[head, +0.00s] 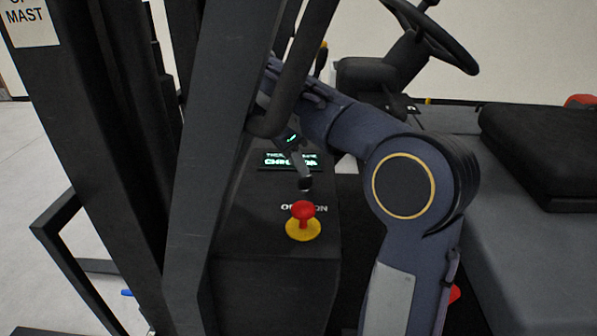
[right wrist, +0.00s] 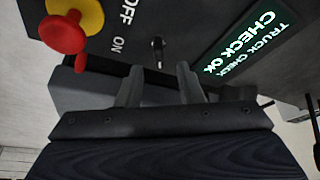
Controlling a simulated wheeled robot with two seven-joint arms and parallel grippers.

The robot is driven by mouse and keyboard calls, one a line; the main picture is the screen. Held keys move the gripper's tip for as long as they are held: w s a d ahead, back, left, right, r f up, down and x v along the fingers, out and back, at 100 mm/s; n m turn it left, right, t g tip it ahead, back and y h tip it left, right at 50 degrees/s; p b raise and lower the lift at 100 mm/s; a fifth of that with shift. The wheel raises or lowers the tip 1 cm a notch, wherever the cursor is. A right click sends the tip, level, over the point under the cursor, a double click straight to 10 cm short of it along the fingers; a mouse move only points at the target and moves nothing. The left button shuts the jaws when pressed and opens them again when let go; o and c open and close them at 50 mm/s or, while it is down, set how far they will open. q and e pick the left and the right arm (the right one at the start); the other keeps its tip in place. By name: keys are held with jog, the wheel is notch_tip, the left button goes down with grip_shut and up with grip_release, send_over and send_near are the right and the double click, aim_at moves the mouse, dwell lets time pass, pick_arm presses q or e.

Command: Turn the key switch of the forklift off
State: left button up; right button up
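The key switch (right wrist: 157,44) is a small dark key on the black console panel, beside the printed words OFF and ON. It shows in the right wrist view, just beyond my fingertips and roughly between them. Which way it is turned is hard to tell. My right gripper (right wrist: 159,74) is open and empty, its two fingers pointing at the panel and apart from the key. In the head view my right gripper (head: 301,163) is just above the label, partly hidden behind a bar. My left gripper is not in view.
A red emergency button on a yellow base (head: 303,222) stands in front of the label; it also shows in the wrist view (right wrist: 66,32). A green-lit display (right wrist: 245,42) reads CHECK OK. Dark mast bars (head: 205,150) stand at left, the steering wheel (head: 440,40) behind, the seat (head: 550,145) right.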

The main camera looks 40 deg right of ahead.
aim_at(305, 182)
jog(key=x, duration=0.5)
jog(key=shift+s, duration=0.1)
grip_shut()
